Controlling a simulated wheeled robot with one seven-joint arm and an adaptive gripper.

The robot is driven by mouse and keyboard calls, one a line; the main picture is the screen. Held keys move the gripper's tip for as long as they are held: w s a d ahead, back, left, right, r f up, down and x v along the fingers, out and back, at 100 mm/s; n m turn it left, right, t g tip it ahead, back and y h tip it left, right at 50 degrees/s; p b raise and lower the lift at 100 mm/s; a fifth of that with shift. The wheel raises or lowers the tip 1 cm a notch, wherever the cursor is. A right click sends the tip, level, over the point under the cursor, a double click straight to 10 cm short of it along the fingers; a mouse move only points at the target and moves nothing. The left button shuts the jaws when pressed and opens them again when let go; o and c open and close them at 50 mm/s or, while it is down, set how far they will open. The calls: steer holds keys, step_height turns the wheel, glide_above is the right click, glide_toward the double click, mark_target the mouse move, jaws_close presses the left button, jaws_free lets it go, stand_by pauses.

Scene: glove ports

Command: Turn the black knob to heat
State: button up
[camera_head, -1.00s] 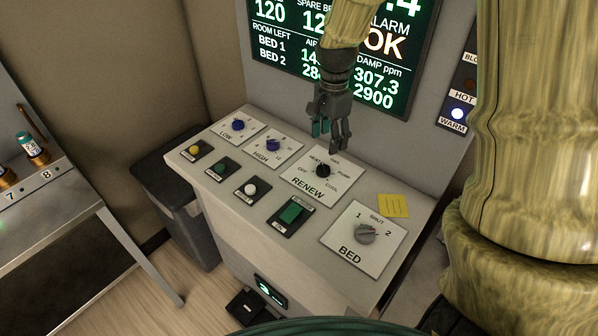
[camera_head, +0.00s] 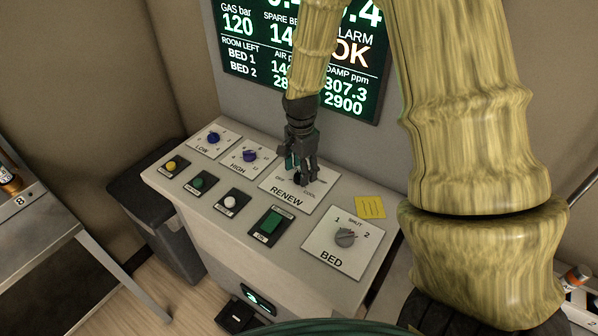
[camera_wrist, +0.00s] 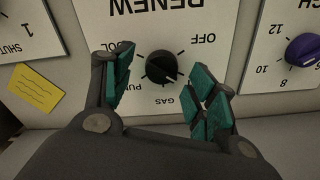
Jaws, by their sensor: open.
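The black knob (camera_wrist: 162,67) sits on the white RENEW plate (camera_wrist: 140,22). In the wrist view its pale pointer mark faces lower right, toward my right finger. OFF, GAS and part of COOL can be read around it; the heat label is hidden, apparently by that finger. My gripper (camera_wrist: 165,72) is open, one teal-padded finger on each side of the knob, with visible gaps. In the head view my gripper (camera_head: 301,168) is over the RENEW plate (camera_head: 284,196) and largely hides the knob. I cannot tell how far the fingertips reach down beside it.
The blue HIGH knob (camera_head: 249,156) is left of the RENEW plate. The grey BED knob (camera_head: 346,237) and yellow note (camera_head: 370,207) are to the right. The display (camera_head: 350,85) stands behind.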

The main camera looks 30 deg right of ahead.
steer(key=shift+f, duration=0.95)
steer(key=c, duration=1.1)
